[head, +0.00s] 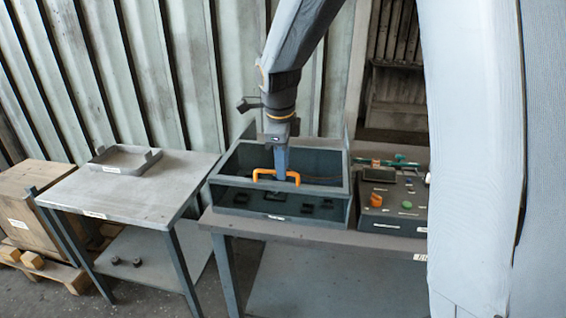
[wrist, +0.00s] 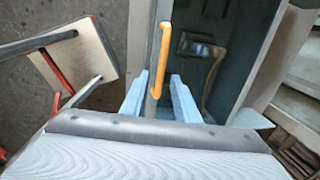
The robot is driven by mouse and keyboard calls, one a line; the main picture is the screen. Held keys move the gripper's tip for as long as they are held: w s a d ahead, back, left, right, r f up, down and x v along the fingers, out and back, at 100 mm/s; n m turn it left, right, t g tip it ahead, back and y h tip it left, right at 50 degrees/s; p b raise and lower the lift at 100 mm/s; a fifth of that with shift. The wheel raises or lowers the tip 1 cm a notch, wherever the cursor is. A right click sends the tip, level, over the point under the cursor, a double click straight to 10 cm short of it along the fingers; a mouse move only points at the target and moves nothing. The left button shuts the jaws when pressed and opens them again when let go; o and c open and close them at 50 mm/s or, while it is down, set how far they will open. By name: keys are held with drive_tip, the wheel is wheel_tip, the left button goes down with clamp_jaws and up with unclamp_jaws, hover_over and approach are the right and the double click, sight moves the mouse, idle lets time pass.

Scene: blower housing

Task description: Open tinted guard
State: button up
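The tinted guard (head: 240,199) is a dark, see-through cover in a grey frame on the housing, on the right-hand table. It appears closed. Its orange bar handle (head: 262,172) runs along the front top edge; in the wrist view the handle (wrist: 162,45) stands upright in the picture. My gripper (head: 279,170) is pointing down at the handle from above. In the wrist view my gripper (wrist: 157,95) has its two blue fingers apart, one on each side of the handle's near end. I cannot tell whether either finger touches it.
A control box (head: 398,206) with coloured knobs stands right of the housing. A grey table (head: 125,195) with a shallow tray (head: 125,170) stands to the left, by a wooden crate (head: 30,205). A corrugated wall (head: 175,70) is close behind.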

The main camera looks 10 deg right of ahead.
drive_tip(key=shift+f, duration=0.15)
clamp_jaws()
drive_tip(key=shift+w, duration=0.1)
